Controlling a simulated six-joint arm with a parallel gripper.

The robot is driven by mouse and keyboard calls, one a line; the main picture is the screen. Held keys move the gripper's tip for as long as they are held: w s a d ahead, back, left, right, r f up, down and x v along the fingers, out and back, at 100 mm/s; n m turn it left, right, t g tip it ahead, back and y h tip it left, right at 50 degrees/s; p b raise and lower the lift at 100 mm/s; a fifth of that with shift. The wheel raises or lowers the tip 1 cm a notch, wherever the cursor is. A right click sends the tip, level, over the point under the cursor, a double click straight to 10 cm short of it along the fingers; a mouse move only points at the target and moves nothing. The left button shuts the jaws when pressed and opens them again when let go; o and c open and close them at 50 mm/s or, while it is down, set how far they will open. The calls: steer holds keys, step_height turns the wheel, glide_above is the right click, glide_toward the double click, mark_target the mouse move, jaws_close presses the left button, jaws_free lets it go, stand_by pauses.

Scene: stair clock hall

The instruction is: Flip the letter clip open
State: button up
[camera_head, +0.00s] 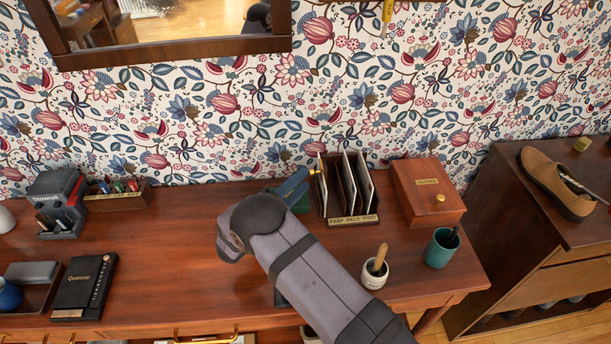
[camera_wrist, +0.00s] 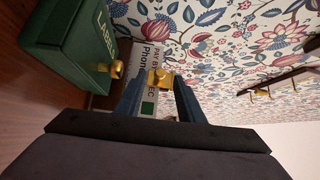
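A small brass piece, which looks like the letter clip (camera_wrist: 160,78), is in front of a printed card (camera_wrist: 150,58) in the wrist view. In the head view, a brass spot (camera_head: 313,171) shows just beyond my fingertips, left of the letter rack. My gripper (camera_head: 299,177) reaches toward the wall above the desk. In the wrist view, its two blue fingers (camera_wrist: 160,88) stand apart, one on each side of the brass piece. I cannot tell whether they touch it. My arm hides part of the desk.
A green box (camera_wrist: 72,40) with a brass knob stands close to the left finger. A letter rack (camera_head: 353,220) holding envelopes is right of my gripper. Beyond it are a wooden box (camera_head: 428,188), a white pot (camera_head: 374,274) and a teal cup (camera_head: 440,250).

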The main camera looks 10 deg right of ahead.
steer(key=shift+x, duration=1.35)
jaws_close()
steer(key=shift+p, duration=0.3)
steer(key=shift+r, duration=0.15)
